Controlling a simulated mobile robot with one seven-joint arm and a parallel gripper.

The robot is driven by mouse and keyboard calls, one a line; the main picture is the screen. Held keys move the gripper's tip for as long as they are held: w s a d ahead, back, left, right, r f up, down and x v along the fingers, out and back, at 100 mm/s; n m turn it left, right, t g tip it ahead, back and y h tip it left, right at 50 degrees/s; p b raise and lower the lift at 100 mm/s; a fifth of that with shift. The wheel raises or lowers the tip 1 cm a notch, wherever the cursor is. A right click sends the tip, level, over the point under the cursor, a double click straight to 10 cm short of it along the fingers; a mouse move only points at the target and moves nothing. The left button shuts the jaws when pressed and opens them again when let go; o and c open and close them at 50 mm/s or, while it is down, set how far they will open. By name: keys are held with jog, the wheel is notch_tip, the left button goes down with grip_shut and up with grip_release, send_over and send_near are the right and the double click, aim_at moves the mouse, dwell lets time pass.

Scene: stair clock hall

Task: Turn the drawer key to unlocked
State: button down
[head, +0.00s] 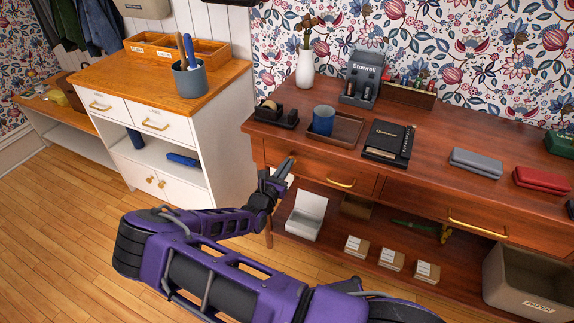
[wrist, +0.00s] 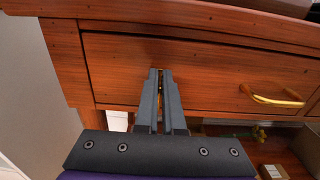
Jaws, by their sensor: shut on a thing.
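The wooden desk's left drawer (head: 366,184) is closed, with a brass bar handle (head: 341,183). In the wrist view the drawer front (wrist: 210,75) fills the middle, and its handle (wrist: 271,95) is to the right. My gripper (head: 289,166) is at the left part of this drawer front. In the wrist view its two dark fingers (wrist: 160,72) are nearly together, pointing at the drawer. A small brass glint of the drawer key (wrist: 161,86) shows between them. The fingers hide most of the key and the lock, so I cannot tell the key's angle.
The desk top (head: 460,200) holds a blue mug (head: 323,120) on a tray, a black notebook (head: 388,142) and a tape dispenser (head: 277,113). Small boxes (head: 391,259) and a white holder (head: 306,216) sit on the lower shelf. A white cabinet (head: 220,147) stands left of the desk.

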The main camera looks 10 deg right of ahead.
jog(key=n, duration=0.5)
jog(key=f+n+p, duration=0.1)
jog(key=n, duration=0.5)
jog(key=a+n, duration=0.1)
jog(key=n, duration=0.5)
jog(key=shift+w+f, duration=0.15)
jog(key=shift+w, duration=0.2)
jog(key=shift+n, duration=0.3)
jog(key=c, duration=1)
grip_release()
